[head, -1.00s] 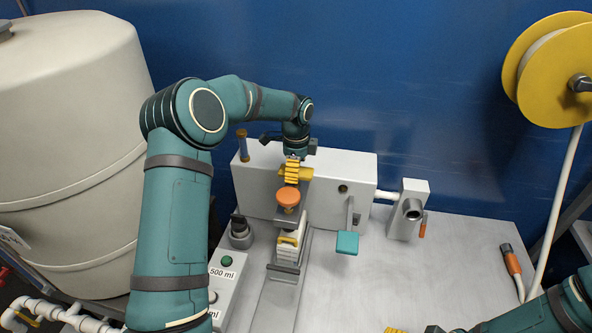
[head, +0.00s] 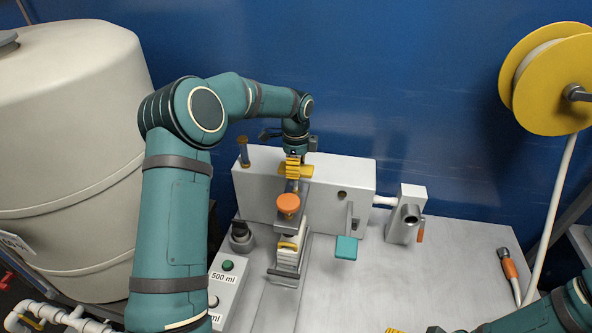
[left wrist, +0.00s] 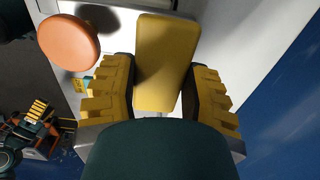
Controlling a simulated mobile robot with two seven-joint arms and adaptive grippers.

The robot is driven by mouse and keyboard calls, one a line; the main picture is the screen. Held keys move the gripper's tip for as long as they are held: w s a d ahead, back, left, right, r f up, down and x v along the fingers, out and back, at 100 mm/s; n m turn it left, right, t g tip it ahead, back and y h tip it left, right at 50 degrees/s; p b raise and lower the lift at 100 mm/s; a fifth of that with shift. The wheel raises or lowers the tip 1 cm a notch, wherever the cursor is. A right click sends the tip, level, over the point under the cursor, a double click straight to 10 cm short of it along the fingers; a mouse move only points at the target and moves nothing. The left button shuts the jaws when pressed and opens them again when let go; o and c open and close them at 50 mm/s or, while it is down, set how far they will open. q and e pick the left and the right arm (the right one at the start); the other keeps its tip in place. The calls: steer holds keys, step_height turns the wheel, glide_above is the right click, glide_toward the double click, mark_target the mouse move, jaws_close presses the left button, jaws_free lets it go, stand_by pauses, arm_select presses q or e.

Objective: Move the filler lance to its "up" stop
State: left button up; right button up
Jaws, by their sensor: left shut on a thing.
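The filler lance shows a yellow handle (head: 307,171) at the front of the white filling machine (head: 355,174) in the head view, above an orange round knob (head: 288,204). My left gripper (head: 292,169) reaches down from above and is shut on this handle. In the left wrist view the flat yellow handle (left wrist: 166,62) stands between the two ridged yellow fingers (left wrist: 163,98), and the orange knob (left wrist: 68,42) is at upper left. The lance's lower end is hard to make out. My right gripper (head: 396,331) shows only as a yellow sliver at the bottom edge.
A teal paddle (head: 346,247) and a grey spout block (head: 407,214) are to the right. A button box (head: 226,285) marked 500 ml is at left. A big tank (head: 75,150) fills the left.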

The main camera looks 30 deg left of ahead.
arm_select(q)
steer(key=shift+r, duration=0.65)
steer(key=shift+f, duration=0.1)
arm_select(e)
steer(key=shift+r, duration=0.35)
arm_select(q)
steer(key=o, duration=1.3)
steer(key=shift+o, duration=0.2)
step_height(320, 180, up, 12)
